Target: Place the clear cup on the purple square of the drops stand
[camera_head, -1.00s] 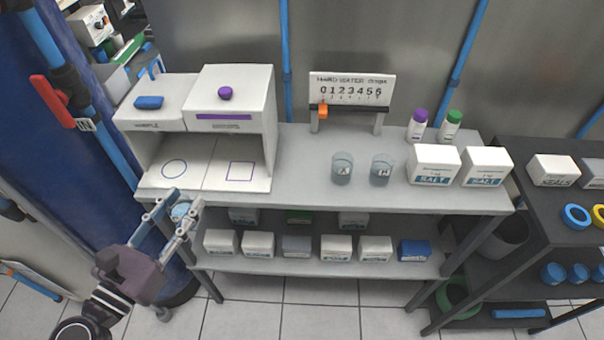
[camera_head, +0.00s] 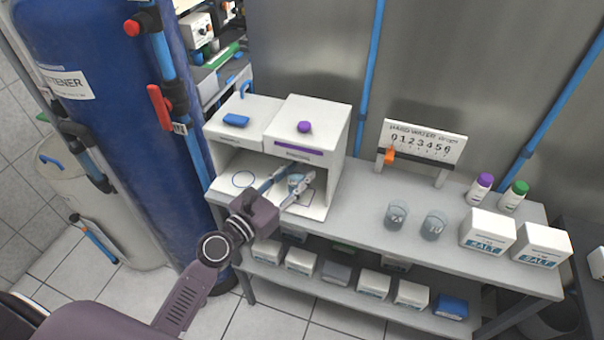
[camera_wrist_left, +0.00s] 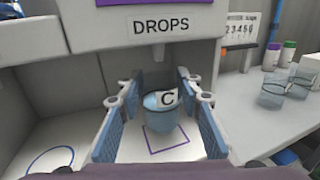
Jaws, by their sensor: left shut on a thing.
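The clear cup (camera_head: 296,184), marked C, is held between the fingers of my left gripper (camera_head: 297,177). In the left wrist view the cup (camera_wrist_left: 161,113) is upright between the finger pads. The drops stand (camera_head: 316,120) is a white box with a purple strip and purple knob. Its purple square (camera_wrist_left: 168,149) is an outline on the bay floor. The cup appears over the far part of the square; I cannot tell whether its base touches the floor. The gripper partly hides the square in the head view. My right gripper is not in view.
The neighbouring bay with a blue circle (camera_head: 244,179) is empty. The bay's right side wall is close to the gripper. Two cups (camera_head: 396,215) and (camera_head: 434,225), a hardness scale (camera_head: 425,145) and salt boxes (camera_head: 487,232) stand farther right on the shelf.

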